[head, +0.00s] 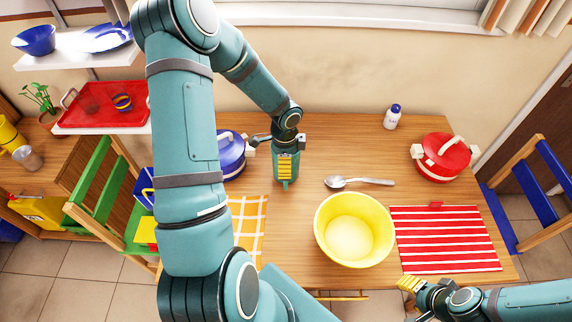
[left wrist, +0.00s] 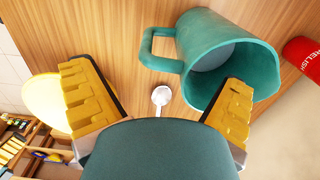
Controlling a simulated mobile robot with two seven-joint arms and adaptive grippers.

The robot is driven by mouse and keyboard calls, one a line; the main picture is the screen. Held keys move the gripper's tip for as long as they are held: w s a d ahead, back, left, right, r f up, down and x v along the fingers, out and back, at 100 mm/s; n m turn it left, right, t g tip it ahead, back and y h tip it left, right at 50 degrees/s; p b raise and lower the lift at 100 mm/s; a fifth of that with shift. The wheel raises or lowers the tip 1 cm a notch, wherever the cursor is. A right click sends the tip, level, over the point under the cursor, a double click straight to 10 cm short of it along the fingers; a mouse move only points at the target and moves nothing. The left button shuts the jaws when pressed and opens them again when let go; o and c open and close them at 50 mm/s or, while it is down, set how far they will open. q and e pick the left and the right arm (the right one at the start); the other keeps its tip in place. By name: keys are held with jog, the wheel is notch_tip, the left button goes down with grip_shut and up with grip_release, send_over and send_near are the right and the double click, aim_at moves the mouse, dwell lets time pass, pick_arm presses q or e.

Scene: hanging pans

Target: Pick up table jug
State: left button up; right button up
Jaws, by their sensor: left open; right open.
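The teal jug (left wrist: 232,52) shows in the left wrist view, mouth towards the camera and handle to the left. It lies beyond the right-hand finger, which overlaps its lower edge. In the head view I cannot clearly tell it apart from my teal left gripper (head: 284,165), which points down over the back middle of the table. My left gripper (left wrist: 158,92) is open and empty, its yellow pads wide apart. My right gripper (head: 412,290) is open and empty at the table's front right edge.
On the table (head: 375,135) are a spoon (head: 358,182), a yellow bowl (head: 352,230), a red pot (head: 443,158), a blue pot (head: 231,155), a white bottle (head: 392,118) and a striped red mat (head: 445,240). A red relish bottle (left wrist: 303,56) shows right of the jug in the left wrist view.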

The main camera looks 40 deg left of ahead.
pick_arm(q)
jog(key=f, duration=0.4)
jog(key=shift+w, duration=0.2)
jog(key=c, duration=1.5)
jog(key=shift+r, duration=0.15)
